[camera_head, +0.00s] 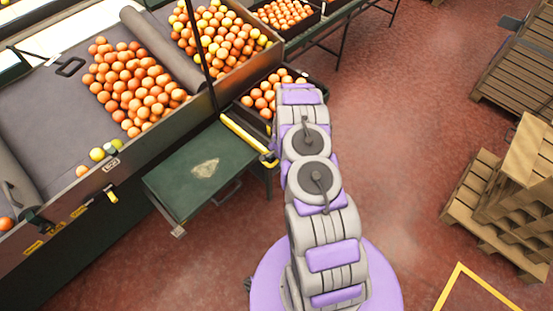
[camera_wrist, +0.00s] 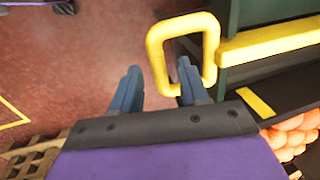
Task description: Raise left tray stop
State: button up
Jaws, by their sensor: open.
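The tray stop is a yellow bar (camera_head: 246,138) along the right edge of the green tray table (camera_head: 190,175). Its squared yellow loop handle (camera_wrist: 157,50) shows large in the wrist view, joined to the bar (camera_wrist: 270,40). My gripper (camera_wrist: 158,64) is open, with two blue-grey fingers pointing at the handle. The left finger is outside the loop; the right finger overlaps the loop's opening. The loop's near left side appears between the fingers, though I cannot tell the depth or any contact. In the head view my arm hides the gripper.
A dark crate of oranges (camera_head: 243,101) stands beyond the tray table. A sorting bench (camera_head: 50,115) with oranges fills the left. Wooden pallets (camera_head: 500,215) stand at the right. The red floor (camera_head: 400,130) between is clear.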

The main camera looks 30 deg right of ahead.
jog(key=shift+d+r, duration=0.1)
jog(key=shift+r, duration=0.35)
notch_tip(320, 180, up, 16)
jog(key=s+p, duration=0.2)
jog(key=s, duration=0.1)
jog(key=shift+d, duration=0.35)
